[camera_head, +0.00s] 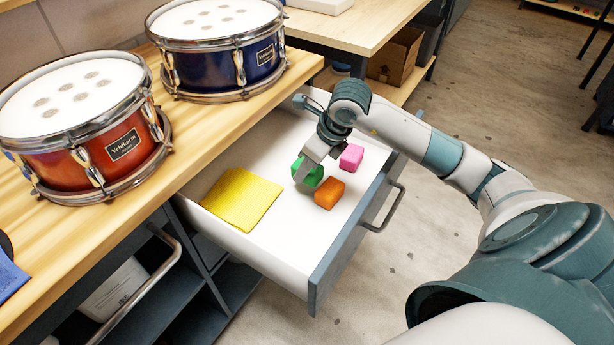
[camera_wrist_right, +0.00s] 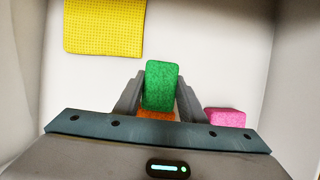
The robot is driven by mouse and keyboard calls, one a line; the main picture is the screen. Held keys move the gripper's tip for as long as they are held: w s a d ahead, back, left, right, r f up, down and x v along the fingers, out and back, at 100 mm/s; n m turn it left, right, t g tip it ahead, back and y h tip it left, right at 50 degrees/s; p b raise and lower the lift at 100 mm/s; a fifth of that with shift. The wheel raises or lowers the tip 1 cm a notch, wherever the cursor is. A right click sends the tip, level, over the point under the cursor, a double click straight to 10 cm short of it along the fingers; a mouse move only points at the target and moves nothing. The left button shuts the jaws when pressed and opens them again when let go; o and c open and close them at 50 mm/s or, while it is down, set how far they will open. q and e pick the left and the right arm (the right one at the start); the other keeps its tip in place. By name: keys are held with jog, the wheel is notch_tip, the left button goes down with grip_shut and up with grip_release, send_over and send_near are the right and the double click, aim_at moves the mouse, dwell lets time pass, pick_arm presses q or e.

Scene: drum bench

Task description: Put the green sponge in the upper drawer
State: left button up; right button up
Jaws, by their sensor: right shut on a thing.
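The green sponge (camera_head: 313,173) is in the pulled-out upper drawer (camera_head: 270,251), inside its walls. My right gripper (camera_head: 306,170) reaches down into the drawer and is shut on the green sponge. The right wrist view shows the sponge (camera_wrist_right: 161,85) between the two fingers (camera_wrist_right: 160,98). I cannot tell whether the sponge touches the drawer floor. My left gripper does not show.
An orange block (camera_head: 329,193), a pink block (camera_head: 351,157) and a yellow cloth (camera_head: 241,199) lie in the drawer. A red drum (camera_head: 97,152) and a blue drum (camera_head: 215,69) stand on the wooden bench. The drawer's front-left floor is bare.

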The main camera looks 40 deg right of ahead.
aim_at(307, 177)
jog(key=shift+f, duration=1.85)
jog(key=shift+f, duration=0.1)
jog(key=o, duration=1)
jog(key=v, duration=1.2)
